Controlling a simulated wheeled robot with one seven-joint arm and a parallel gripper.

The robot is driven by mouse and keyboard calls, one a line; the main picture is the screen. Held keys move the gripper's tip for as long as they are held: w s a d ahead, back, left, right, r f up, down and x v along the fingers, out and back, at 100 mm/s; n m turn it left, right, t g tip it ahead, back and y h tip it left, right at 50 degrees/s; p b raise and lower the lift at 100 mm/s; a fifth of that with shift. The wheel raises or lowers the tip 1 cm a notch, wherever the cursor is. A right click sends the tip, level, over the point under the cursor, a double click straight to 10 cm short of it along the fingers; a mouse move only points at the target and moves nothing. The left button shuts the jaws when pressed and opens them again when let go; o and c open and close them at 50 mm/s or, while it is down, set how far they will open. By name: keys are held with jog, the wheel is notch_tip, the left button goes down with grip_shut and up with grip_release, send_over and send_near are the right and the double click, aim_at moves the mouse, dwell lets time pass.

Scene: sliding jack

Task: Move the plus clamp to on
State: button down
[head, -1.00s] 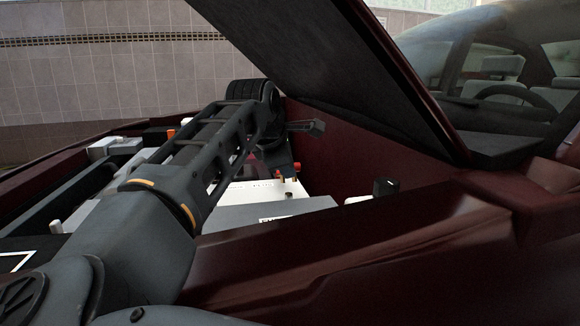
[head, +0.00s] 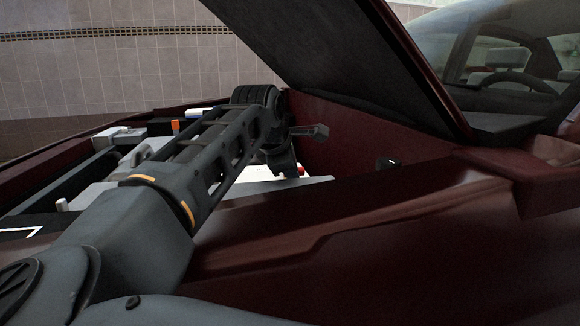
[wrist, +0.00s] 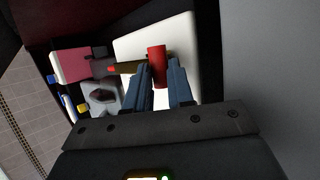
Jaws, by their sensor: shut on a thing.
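In the wrist view, a red cylindrical clamp (wrist: 156,54), which I take to be the plus clamp, stands between the fingertips of my gripper (wrist: 162,64). The fingers are shut on it. It is over or against a white box-shaped surface, likely the battery (wrist: 188,38); whether it is seated on a post I cannot tell. A dark lead with a small red tip runs left from beside the clamp. In the head view, a red piece (head: 301,170) shows just below my wrist, but my arm hides most of the battery and the fingers.
A pinkish-red box (wrist: 70,64) and a grey part (wrist: 102,96) lie left of the clamp in the wrist view. The raised hood (head: 345,60) hangs over the bay. The dark red fender (head: 400,230) stands between my body and the bay.

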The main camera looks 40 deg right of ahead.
jog(key=shift+s+f, duration=0.1)
jog(key=shift+s, duration=0.05)
jog(key=c, duration=1)
grip_release()
jog(key=shift+a+r, duration=0.1)
jog(key=shift+r, duration=0.1)
jog(key=shift+p+v, duration=0.9)
jog(key=shift+v, duration=2.9)
